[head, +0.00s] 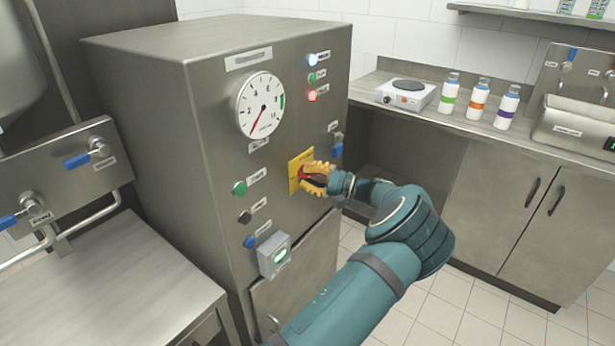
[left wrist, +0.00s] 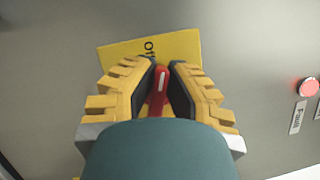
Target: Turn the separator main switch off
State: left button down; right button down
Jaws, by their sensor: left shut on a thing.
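The separator main switch is a red handle (left wrist: 161,88) on a yellow plate (head: 294,166) on the front of the steel cabinet (head: 200,110). In the left wrist view the yellow plate (left wrist: 190,47) shows part of a black word that starts with "O". My left gripper (head: 309,178) is at the plate, with its yellow fingers shut on the red handle. In the left wrist view the gripper (left wrist: 162,90) has one dark pad on each side of the handle. The fingers hide part of the handle in the head view. My right gripper is not in view.
A round gauge (head: 260,105) and lit lamps (head: 311,96) are on the cabinet front. Green (head: 239,188), black and blue buttons and a small grey box (head: 274,256) sit left of the plate. Bottles (head: 478,100) and a hot plate (head: 405,93) stand on the right counter.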

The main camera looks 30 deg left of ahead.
pick_arm(q)
jog(key=shift+f+n+h, duration=0.15)
jog(key=shift+n+h, duration=0.45)
jog(key=shift+n, duration=1.1)
jog(key=shift+b, duration=0.3)
jog(key=c, duration=1)
grip_release()
jog(key=shift+a, duration=0.1)
jog(key=v, duration=1.2)
